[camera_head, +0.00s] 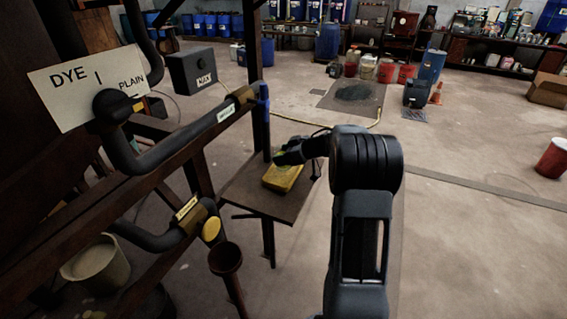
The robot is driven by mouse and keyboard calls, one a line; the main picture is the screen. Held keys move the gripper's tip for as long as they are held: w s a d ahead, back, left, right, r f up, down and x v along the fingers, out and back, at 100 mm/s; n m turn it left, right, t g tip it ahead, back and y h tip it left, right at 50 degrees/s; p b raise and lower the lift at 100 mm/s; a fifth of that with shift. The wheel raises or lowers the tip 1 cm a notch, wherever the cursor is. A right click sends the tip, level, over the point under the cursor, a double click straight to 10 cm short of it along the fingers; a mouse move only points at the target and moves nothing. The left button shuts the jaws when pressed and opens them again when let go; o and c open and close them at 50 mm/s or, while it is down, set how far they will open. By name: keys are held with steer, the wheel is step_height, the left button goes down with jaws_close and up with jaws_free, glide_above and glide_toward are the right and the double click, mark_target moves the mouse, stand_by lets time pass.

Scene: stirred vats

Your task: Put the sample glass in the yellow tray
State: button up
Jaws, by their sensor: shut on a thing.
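The yellow tray (284,178) lies on a small dark shelf beside the pipe rack, near the middle of the view. My gripper (281,158) is over the far end of the tray, at the end of my dark arm reaching in from the right. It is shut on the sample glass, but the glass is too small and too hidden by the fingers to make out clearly. I cannot tell whether the glass touches the tray.
The shelf (247,193) is small, with a dark post at its back. Open floor lies to the right.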

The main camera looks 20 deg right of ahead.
steer(key=shift+w+d+f, duration=0.1)
steer(key=shift+w+f, duration=0.1)
steer(key=shift+f, duration=0.15)
steer(key=shift+f+b, duration=0.3)
steer(key=shift+f, duration=1.05)
steer(key=shift+f, duration=0.1)
steer(key=o, duration=1.2)
steer(key=shift+f, duration=0.15)
steer(key=shift+o, duration=0.2)
